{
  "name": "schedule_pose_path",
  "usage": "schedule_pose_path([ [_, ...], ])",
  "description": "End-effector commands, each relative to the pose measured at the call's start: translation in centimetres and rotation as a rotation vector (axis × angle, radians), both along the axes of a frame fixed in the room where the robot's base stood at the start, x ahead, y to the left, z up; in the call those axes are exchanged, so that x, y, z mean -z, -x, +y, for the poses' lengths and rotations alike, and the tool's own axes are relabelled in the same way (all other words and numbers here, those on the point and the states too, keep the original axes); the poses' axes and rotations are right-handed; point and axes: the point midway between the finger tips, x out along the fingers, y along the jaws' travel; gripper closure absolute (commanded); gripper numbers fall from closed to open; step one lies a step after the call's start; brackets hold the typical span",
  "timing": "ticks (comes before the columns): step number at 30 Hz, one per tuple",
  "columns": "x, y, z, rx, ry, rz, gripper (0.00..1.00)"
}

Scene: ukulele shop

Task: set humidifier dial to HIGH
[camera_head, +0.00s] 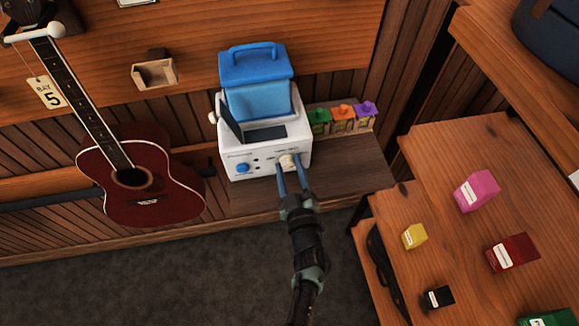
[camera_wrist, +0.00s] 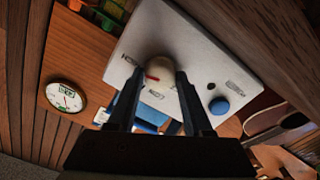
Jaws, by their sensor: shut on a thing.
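The humidifier (camera_head: 236,158) is a white box with a blue tank (camera_head: 256,99) on top, standing on a low wooden ledge in the head view. Its cream dial (camera_head: 287,160) is on the front face, to the right of a blue knob (camera_head: 242,168). My gripper (camera_head: 290,163) reaches the front face and is shut on the dial, one finger on each side. In the wrist view the dial (camera_wrist: 160,68) sits between the fingertips. Its red mark points left in that picture, to the space between two small printed labels. I cannot read the labels surely.
Green, orange and purple small items (camera_head: 342,117) stand on the ledge right of the humidifier. A red guitar (camera_head: 140,190) hangs at left. A wooden table (camera_head: 455,150) with several small boxes is at right. A round gauge (camera_wrist: 65,97) shows in the wrist view.

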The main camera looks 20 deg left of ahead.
Motion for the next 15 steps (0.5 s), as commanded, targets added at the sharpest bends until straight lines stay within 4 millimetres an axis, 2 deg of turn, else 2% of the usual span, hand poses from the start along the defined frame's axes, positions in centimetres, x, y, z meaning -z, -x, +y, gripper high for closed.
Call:
schedule_pose_path([
  [9,-0.03,-0.01,0.02,0.000,-0.004,0.002,1.00],
  [10,-0.03,-0.01,0.02,0.000,-0.004,0.002,0.44],
  [14,-0.03,-0.01,0.02,0.000,-0.003,0.001,0.21],
  [15,-0.03,-0.01,0.02,0.000,-0.003,0.001,0.20],
])
